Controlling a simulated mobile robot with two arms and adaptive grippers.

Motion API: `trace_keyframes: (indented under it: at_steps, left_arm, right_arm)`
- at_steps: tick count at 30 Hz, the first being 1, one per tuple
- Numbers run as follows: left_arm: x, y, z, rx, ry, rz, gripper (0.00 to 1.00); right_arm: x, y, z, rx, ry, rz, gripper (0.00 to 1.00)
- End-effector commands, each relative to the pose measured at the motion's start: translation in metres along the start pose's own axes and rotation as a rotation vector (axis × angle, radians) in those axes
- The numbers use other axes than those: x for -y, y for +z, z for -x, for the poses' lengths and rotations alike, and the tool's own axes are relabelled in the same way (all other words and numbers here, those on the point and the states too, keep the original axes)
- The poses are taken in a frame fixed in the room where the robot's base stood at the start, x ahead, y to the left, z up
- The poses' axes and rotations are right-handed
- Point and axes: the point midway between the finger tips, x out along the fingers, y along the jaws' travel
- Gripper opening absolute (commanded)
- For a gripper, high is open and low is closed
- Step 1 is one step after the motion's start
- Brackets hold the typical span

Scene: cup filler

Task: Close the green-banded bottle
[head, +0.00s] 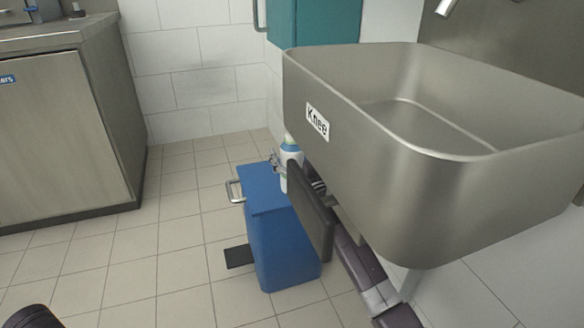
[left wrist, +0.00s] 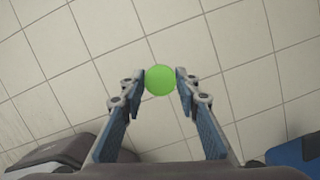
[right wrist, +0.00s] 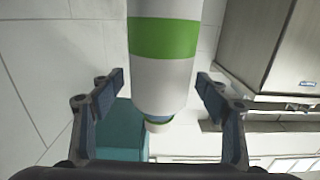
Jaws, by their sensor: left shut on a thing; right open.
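The green-banded bottle (right wrist: 162,75) is white with a wide green band and stands between the fingers of my right gripper (right wrist: 160,84) in the right wrist view. The fingers are open, with a gap on both sides of it. Its narrow neck points down in that picture. In the head view the bottle (head: 290,156) is beside the sink, partly hidden by the plate below the sink, with the right gripper (head: 280,164) at it. In the left wrist view my left gripper (left wrist: 160,75) is shut on a round green cap (left wrist: 160,83), above the floor.
A steel sink (head: 430,150) with a "Knee" label overhangs the bottle on the right. A blue bin (head: 285,245) with a pedal stands below. A teal box (head: 312,25) hangs on the wall. A steel cabinet (head: 60,135) stands left. The floor between is clear.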

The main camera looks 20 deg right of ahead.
Motion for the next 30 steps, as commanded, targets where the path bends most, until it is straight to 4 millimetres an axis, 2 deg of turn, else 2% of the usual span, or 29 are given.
trace_keyframes:
  at_steps: [2,13,22,30]
  left_arm:
    - [0.0,0.0,0.0,0.0,0.0,0.0,0.22]
    - [0.0,0.0,0.0,0.0,0.0,0.0,0.22]
    - [0.0,0.001,0.002,0.0,0.0,0.0,0.22]
    - [0.0,0.004,0.016,0.0,0.0,0.0,0.22]
  right_arm:
    - [0.0,0.0,0.0,0.0,0.0,0.0,0.68]
    - [0.0,0.0,0.0,0.0,0.0,0.0,0.28]
    - [0.0,-0.002,0.0,0.0,0.0,0.0,0.28]
    - [-0.003,-0.015,-0.001,-0.001,0.001,0.0,0.28]
